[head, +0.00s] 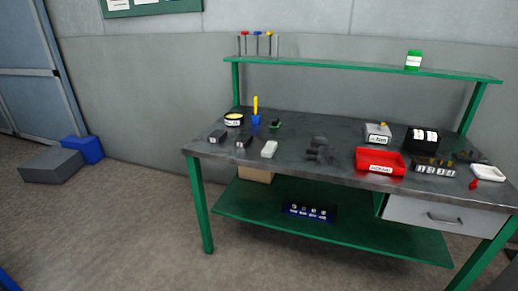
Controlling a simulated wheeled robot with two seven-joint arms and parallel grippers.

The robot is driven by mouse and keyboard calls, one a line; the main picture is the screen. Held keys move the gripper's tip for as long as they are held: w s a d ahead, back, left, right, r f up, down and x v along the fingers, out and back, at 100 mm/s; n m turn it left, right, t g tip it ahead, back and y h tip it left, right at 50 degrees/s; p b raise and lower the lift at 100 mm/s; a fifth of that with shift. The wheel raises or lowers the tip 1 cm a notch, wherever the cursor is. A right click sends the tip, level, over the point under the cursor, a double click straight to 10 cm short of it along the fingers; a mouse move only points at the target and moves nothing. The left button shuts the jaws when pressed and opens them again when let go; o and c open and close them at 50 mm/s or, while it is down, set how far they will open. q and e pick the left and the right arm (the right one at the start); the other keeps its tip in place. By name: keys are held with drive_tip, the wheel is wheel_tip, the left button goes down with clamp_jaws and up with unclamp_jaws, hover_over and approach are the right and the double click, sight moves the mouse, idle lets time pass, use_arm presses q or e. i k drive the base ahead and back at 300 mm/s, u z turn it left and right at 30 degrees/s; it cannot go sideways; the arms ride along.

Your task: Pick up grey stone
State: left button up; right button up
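A small pale grey oblong block (269,149), which looks like the grey stone, lies flat near the front edge of the dark workbench top (335,180), left of the middle. Two small dark grey blocks, one at the left (217,136) and one nearer the pale block (243,141), lie to its left. It is too small here to tell the materials apart for sure. Neither of my grippers shows in the head view.
A red bin (380,153), a dark box (421,134), a white dish (488,172) and a labelled grey box (377,127) stand on the right. A blue holder (256,120) and a round tin (234,116) stand behind left. A green shelf (340,65) spans the back.

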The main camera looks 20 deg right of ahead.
sight(268, 151)
drive_tip(key=i, duration=0.75)
drive_tip(key=z, duration=1.7)
